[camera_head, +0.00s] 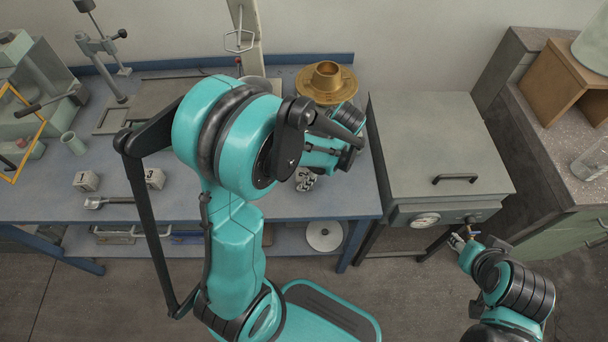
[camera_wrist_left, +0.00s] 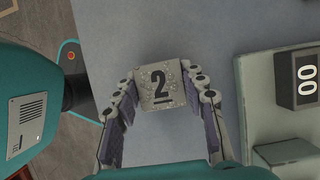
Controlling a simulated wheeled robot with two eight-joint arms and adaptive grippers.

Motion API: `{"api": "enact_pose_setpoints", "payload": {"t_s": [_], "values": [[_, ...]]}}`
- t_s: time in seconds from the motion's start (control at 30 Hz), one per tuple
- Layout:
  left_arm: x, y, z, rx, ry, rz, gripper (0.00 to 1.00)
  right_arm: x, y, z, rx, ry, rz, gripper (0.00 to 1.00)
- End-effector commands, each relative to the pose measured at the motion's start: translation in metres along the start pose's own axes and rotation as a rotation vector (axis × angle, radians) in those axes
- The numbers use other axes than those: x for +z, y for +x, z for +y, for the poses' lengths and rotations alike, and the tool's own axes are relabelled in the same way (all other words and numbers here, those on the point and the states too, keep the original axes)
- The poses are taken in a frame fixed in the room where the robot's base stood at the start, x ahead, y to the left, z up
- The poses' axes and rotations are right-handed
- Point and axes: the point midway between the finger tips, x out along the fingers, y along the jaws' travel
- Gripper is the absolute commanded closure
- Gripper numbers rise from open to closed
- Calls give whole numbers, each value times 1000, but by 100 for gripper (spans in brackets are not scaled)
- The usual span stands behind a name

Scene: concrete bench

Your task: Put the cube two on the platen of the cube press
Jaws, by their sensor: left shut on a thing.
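Cube two (camera_wrist_left: 162,86) is a pale speckled block with a black underlined 2 on the face toward the left wrist view. My left gripper (camera_wrist_left: 160,98) is shut on it, with a finger on each side. In the head view my left gripper (camera_head: 306,178) hangs over the bench's front right part, and my arm hides most of the cube. A grey-green machine with a yellow-framed guard (camera_head: 22,130) at the far left appears to be the cube press; its platen cannot be made out. My right gripper (camera_head: 462,238) is low in front of the grey cabinet, and its fingers are too small to judge.
Two numbered cubes (camera_head: 87,181) (camera_head: 154,179) and a metal scoop (camera_head: 108,202) lie on the blue bench (camera_head: 40,208). A green cup (camera_head: 74,143) stands behind them. A brass flow table (camera_head: 326,82) is behind my left gripper. A device with a readout (camera_wrist_left: 306,78) shows beside the cube.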

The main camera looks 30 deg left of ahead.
Motion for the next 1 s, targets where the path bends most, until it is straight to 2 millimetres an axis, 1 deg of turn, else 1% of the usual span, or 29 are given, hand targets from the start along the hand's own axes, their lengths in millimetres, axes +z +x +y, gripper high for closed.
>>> {"api": "enact_pose_setpoints", "payload": {"t_s": [0.07, 0.1, 0.17, 0.47, 0.57, 0.67, 0.9, 1.0], "values": [[-1, 3, 0, 0, 0, 0, 97, 2, 3, 0, 0, 0, 0, 60], [-2, 3, 0, 0, 0, 0, 53, 2, 3, 0, 0, 0, 0, 60], [-1, 2, 0, 0, 0, 0, 38, 2, 2, 0, 0, 0, 0, 60], [-1, 2, 0, 0, 0, 0, 38, 1, 2, 0, 0, 0, 0, 60], [1, -4, 0, 0, 0, 0, 38, -2, -2, 0, 0, 0, 0, 60], [1, -19, 0, -1, 2, 0, 38, -6, -8, 0, 0, 0, 0, 60], [2, -74, 0, 0, 3, 0, 38, -18, -26, 0, 0, 0, 0, 60], [1, -94, 0, 0, 1, 0, 38, -22, -31, 0, 0, 0, 0, 60]]}}
